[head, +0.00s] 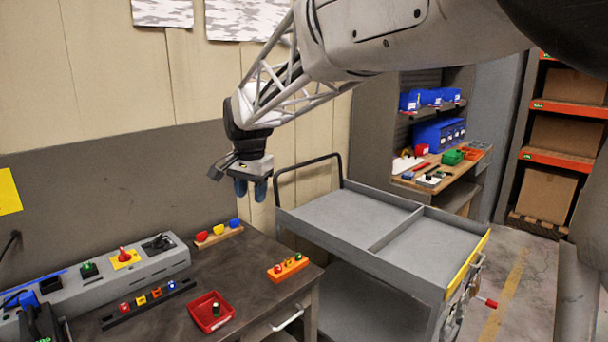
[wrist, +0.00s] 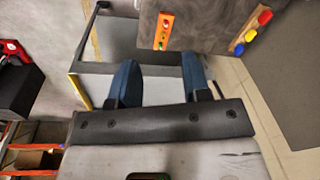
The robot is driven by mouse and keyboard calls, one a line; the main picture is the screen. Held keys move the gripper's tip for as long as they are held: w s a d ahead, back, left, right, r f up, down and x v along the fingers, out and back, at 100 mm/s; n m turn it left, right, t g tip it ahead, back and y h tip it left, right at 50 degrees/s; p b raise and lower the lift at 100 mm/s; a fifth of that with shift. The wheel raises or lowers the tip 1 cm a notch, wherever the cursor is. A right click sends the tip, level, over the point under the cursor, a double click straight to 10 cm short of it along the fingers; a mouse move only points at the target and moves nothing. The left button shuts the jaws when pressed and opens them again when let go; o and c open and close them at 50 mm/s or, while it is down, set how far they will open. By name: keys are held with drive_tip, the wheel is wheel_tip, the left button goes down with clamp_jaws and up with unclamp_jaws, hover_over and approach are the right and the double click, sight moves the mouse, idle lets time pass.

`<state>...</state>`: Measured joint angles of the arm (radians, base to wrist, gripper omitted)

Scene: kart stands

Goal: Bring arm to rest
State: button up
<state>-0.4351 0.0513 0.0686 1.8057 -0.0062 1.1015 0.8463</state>
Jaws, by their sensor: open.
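My gripper (head: 251,190) hangs from the arm above the gap between the dark table and the grey cart, in front of the wall. Its two blue fingers point down and are apart, with nothing between them. In the wrist view my gripper (wrist: 160,82) also shows open and empty, with part of the cart beyond the fingers. It touches nothing that I can see.
The dark table (head: 255,255) holds an orange block (head: 288,268), a red tray (head: 211,312), a wooden strip with coloured pieces (head: 219,235) and a grey control box (head: 110,272). The cart (head: 345,215) has an empty top. A workbench (head: 445,168) and orange shelving (head: 565,107) stand behind.

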drive_tip(key=s+d+n, duration=0.1)
drive_tip(key=s+d, duration=0.7)
drive_tip(key=d, duration=0.3)
drive_tip(key=s+d+f+n, duration=0.1)
drive_tip(key=s+d+f, duration=0.2)
drive_tip(key=s+d, duration=0.3)
drive_tip(key=s+d+f+n+t, duration=0.1)
drive_tip(key=s+d+f, duration=0.3)
drive_tip(key=s, duration=0.9)
drive_tip(key=s+d+f+n, duration=0.1)
drive_tip(key=s+d+f, duration=0.2)
drive_tip(key=s+d, duration=0.6)
drive_tip(key=shift+s+d+f+h, duration=0.3)
drive_tip(key=shift+d+h, duration=0.1)
drive_tip(key=shift+d, duration=0.1)
drive_tip(key=shift+r, duration=0.1)
drive_tip(key=shift+c, duration=0.4)
